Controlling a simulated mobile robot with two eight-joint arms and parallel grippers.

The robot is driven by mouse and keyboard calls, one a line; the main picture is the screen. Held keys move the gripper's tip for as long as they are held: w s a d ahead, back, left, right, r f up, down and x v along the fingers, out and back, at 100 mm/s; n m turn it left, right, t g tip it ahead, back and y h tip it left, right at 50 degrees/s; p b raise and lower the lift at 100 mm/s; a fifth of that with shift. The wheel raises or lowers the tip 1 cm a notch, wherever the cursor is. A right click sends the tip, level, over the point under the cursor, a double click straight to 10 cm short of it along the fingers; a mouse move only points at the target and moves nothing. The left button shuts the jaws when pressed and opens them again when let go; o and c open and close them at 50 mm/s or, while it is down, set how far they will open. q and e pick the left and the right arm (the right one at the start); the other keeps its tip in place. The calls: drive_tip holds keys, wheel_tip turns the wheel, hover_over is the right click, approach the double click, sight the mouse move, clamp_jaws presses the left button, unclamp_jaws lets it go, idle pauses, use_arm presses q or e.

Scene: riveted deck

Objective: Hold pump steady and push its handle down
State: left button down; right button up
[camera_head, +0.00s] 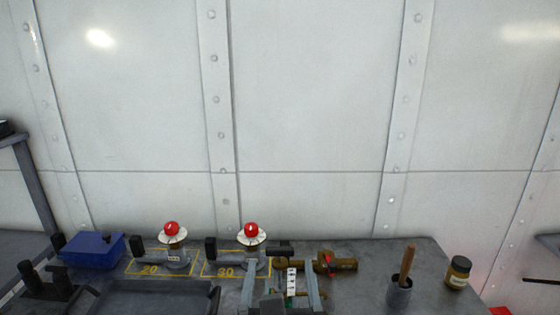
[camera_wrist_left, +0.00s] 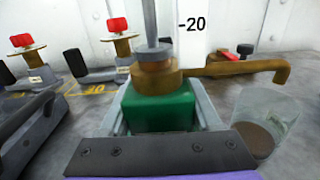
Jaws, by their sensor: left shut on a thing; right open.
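The pump (camera_wrist_left: 163,113) has a green body, a brass collar with a spout bending right, and a grey rod rising out of the top of the left wrist view. My left gripper (camera_wrist_left: 161,98) is shut on the green body, with one grey finger along each side. The pump looks upright. In the head view only slivers of its green (camera_head: 290,297) show at the bottom.
A clear beaker (camera_wrist_left: 266,122) stands close right of the pump. Two red-topped devices (camera_head: 172,236) (camera_head: 251,238), a blue box (camera_head: 92,251) and a dark tray (camera_head: 150,286) are left. A brass piece (camera_head: 344,262) lies behind; a mortar (camera_head: 399,293) and a jar (camera_head: 458,272) are right.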

idle(0.3)
use_arm(q)
unclamp_jaws()
